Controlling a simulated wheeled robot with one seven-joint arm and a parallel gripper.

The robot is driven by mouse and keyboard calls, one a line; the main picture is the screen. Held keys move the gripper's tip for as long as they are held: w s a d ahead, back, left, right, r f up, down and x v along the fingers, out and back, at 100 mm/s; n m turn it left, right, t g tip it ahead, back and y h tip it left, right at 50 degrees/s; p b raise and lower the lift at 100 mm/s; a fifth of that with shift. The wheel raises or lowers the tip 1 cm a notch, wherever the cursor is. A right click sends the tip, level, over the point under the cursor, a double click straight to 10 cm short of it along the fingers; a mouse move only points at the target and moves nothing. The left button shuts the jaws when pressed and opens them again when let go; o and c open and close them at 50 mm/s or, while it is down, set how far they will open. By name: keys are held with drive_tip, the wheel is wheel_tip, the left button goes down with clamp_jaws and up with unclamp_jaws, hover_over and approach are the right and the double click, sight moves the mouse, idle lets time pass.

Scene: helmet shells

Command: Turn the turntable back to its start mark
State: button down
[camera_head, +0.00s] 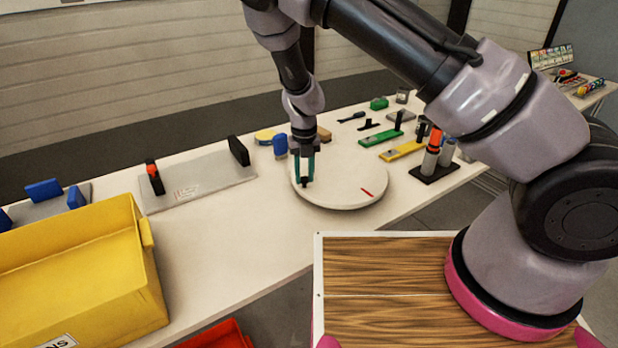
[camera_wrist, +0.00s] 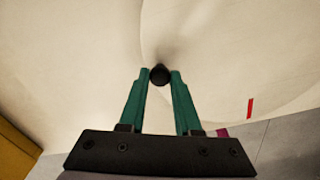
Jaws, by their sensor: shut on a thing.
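The turntable (camera_head: 338,196) is a round cream disc on the table, with a red mark (camera_head: 367,193) near its front right edge. The red mark also shows in the wrist view (camera_wrist: 250,108). My gripper (camera_head: 304,180) points down over the left part of the disc. Its teal fingers are shut on a small dark knob (camera_wrist: 159,75) that stands on the turntable near its rim. I cannot make out a separate start mark on the table.
A grey plate fixture (camera_head: 200,182) with black uprights lies left of the turntable. A yellow bin (camera_head: 80,275) stands at the front left. Green and yellow strips, a black stand (camera_head: 433,172) with bottles and small tools lie behind and right.

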drive_tip(key=shift+w+a, duration=0.1)
drive_tip(key=shift+w, duration=0.1)
idle(0.4)
drive_tip(key=c, duration=0.6)
unclamp_jaws()
wheel_tip(320, 180, up, 11)
